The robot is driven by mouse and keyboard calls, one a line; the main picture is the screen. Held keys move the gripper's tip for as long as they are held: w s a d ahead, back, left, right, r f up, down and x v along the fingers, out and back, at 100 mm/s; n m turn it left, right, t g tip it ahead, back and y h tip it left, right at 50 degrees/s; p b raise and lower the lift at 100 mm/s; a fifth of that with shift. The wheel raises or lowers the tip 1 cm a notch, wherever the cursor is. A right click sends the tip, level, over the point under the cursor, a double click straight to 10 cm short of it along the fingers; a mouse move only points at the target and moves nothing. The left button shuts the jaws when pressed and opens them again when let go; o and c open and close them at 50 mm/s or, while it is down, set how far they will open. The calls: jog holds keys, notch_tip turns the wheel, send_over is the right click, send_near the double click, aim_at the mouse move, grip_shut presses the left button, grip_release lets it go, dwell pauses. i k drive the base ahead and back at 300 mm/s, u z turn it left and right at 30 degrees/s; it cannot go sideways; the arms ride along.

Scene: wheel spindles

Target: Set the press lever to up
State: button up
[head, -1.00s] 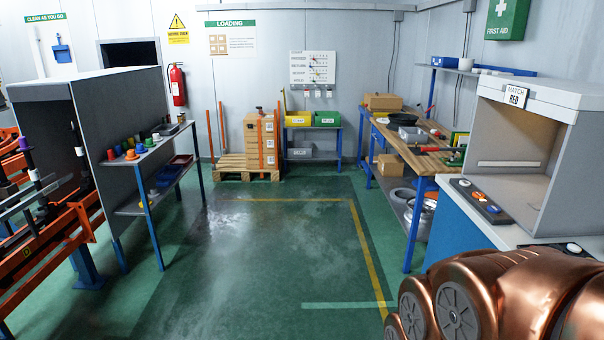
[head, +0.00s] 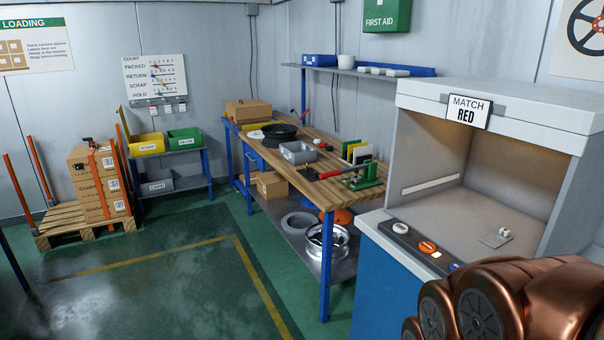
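A small green device (head: 364,180) stands at the near end of the wooden workbench. A dark bar with a red part (head: 330,174) lies or sticks out beside it to the left. A thin red-tipped rod (head: 305,117) slants up near the back edge of the bench. I cannot tell for sure which of these is the press lever, or its position. My copper-coloured arm fills the lower right corner, well apart from the bench. My gripper is out of view.
The wooden workbench (head: 285,147) holds a black pan, a grey bin and upright panels. A booth marked MATCH RED (head: 468,111) on a blue cabinet stands at the right. A pallet (head: 62,222) with boxes is at the left. The green floor (head: 185,285) before the bench is clear.

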aim_at(356, 169)
jog(key=z, duration=0.15)
jog(key=i, duration=0.5)
jog(key=u, duration=0.7)
jog(key=i, duration=1)
jog(key=u, duration=0.45)
jog(key=i, duration=1.15)
jog(key=z, duration=0.95)
jog(key=i, duration=0.4)
jog(key=z, duration=0.35)
